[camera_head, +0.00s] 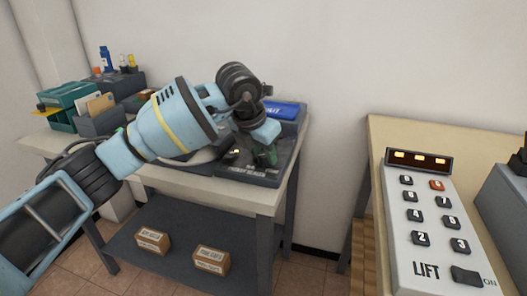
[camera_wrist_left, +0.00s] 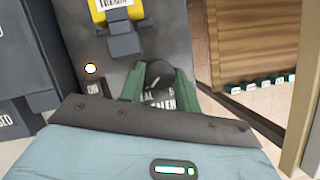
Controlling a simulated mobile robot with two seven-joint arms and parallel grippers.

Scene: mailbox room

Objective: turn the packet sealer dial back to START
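The packet sealer (camera_head: 256,173) is a dark grey machine at the right end of the white-topped table. Its dark round dial (camera_wrist_left: 159,74) shows in the left wrist view, with part of the sealer's lettering below it. My left gripper (camera_head: 265,155) reaches down over the sealer, its head partly hiding the machine. In the left wrist view its green fingers (camera_wrist_left: 159,83) stand apart, one on each side of the dial. I cannot tell if they touch it. The START mark cannot be made out. My right gripper is out of view.
A glowing lamp (camera_wrist_left: 91,69) and a yellow-labelled part (camera_wrist_left: 117,10) sit on the sealer's panel. A blue tray (camera_head: 281,110) lies behind it. Green and grey bins (camera_head: 70,97) stand farther left. A lift keypad (camera_head: 437,225) is on the right-hand table, across a floor gap.

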